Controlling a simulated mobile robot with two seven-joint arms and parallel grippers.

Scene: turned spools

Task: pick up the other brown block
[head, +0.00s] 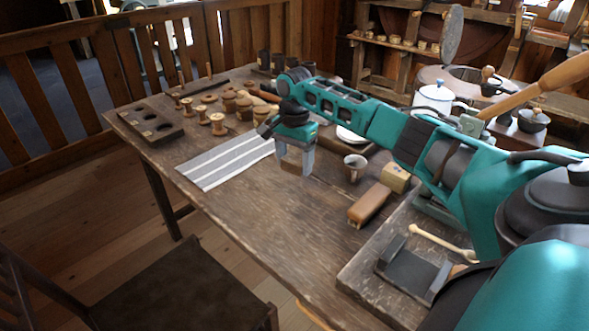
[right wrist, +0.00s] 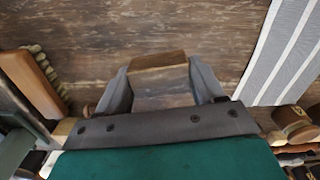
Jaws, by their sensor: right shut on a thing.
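My right gripper (head: 294,168) is above the table, beside the striped cloth. In the right wrist view it (right wrist: 162,82) is shut on a brown block (right wrist: 158,62), whose browner top end sticks out past the fingers. In the head view the block is mostly hidden between the fingers, and I cannot tell whether it touches the table. I cannot make out a second matching brown block. My left gripper is not in view.
A grey-and-white striped cloth (head: 225,163) lies to the left of the gripper. Several wooden spools (head: 217,124) and a holed wooden rack (head: 151,121) are farther back. A mug (head: 355,168), a small tan box (head: 395,178) and a brown brush (head: 369,205) stand to the right.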

